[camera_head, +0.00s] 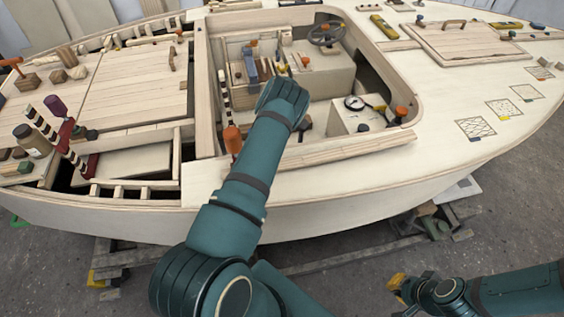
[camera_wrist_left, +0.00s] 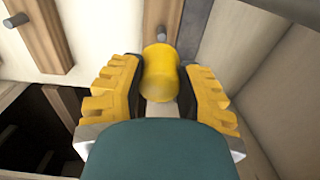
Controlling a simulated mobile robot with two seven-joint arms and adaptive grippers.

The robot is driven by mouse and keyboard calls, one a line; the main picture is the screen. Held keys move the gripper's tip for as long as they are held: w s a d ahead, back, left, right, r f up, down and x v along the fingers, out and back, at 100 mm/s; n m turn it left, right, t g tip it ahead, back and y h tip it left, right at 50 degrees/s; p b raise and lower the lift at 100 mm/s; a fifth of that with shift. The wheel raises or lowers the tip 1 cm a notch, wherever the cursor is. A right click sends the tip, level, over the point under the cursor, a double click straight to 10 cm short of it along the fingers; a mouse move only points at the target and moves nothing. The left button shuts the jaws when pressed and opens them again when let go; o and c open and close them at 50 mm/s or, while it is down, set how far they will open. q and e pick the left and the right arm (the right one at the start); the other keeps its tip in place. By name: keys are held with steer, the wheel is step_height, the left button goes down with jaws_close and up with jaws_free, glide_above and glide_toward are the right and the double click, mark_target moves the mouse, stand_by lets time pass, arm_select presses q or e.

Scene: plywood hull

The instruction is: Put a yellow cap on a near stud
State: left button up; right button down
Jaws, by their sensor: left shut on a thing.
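A yellow cap (camera_wrist_left: 160,82) sits between the two yellow fingers of my left gripper (camera_wrist_left: 159,70), which is shut on it. Just beyond the cap, a grey stud (camera_wrist_left: 161,33) stands out from a wooden strip (camera_wrist_left: 172,12). The cap and this stud look close together, but I cannot tell whether they touch. A second grey stud (camera_wrist_left: 17,20) is on another wooden strip at the upper left. In the head view my left arm reaches into the cockpit and its wrist hides the fingers. My right gripper (camera_head: 398,287) is low, outside the hull, its fingers partly hidden.
The cockpit rim (camera_head: 207,95) surrounds my left wrist. Inside are a steering wheel (camera_head: 326,34), a box with a gauge (camera_head: 354,103) and an orange-topped post (camera_head: 233,139). Bottles and striped posts stand on the left deck. A dark opening (camera_wrist_left: 40,135) lies left of my left gripper.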

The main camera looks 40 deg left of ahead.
arm_select(q)
steer(key=f, duration=0.2)
steer(key=f+b, duration=0.1)
steer(key=f, duration=0.4)
steer(key=shift+s, duration=0.35)
steer(key=shift+f+b, duration=0.75)
steer(key=shift+f, duration=1.45)
steer(key=shift+r, duration=0.1)
steer(key=o, duration=0.9)
step_height(320, 180, up, 12)
steer(key=p, duration=0.2)
steer(key=shift+p, duration=0.4)
